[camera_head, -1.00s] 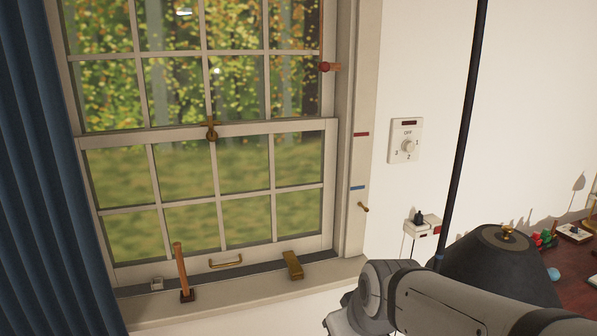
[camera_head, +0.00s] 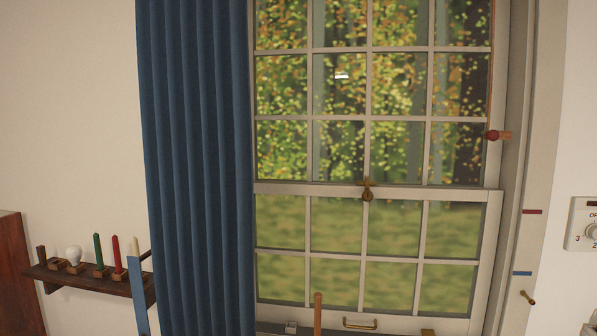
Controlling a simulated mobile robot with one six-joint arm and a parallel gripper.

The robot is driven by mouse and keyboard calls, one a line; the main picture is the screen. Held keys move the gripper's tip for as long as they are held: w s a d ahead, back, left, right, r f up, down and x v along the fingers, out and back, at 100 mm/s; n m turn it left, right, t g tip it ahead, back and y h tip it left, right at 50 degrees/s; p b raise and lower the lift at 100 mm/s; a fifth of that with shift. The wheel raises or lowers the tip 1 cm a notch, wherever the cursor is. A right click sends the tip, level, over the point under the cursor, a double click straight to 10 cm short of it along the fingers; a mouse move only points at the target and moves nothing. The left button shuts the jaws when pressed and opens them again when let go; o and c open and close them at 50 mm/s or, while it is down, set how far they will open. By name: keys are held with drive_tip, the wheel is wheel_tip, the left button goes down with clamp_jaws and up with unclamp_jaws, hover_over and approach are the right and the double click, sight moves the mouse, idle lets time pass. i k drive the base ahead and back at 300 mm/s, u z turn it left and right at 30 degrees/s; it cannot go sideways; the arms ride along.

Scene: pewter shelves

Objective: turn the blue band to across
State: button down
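A light blue band (camera_head: 139,292) stands close to upright just left of the dark blue curtain (camera_head: 195,170), in front of the right end of a small shelf. Its lower end meets the bottom edge of the picture. It does not lie across the curtain. A short, flat blue mark (camera_head: 522,273) is on the window's right frame. My gripper is not in view.
The wall shelf (camera_head: 95,281) holds a white bulb (camera_head: 73,256) and several candle-like sticks. The window (camera_head: 370,190) has a brass catch and a red-ended peg (camera_head: 496,135). A dial (camera_head: 588,226) is at the right edge. A brown cabinet (camera_head: 18,270) stands at far left.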

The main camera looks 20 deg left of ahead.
sight(134, 266)
drive_tip(key=u, duration=1.15)
drive_tip(key=k, duration=0.45)
drive_tip(key=u, duration=0.2)
drive_tip(key=i, duration=0.45)
drive_tip(key=u, duration=0.05)
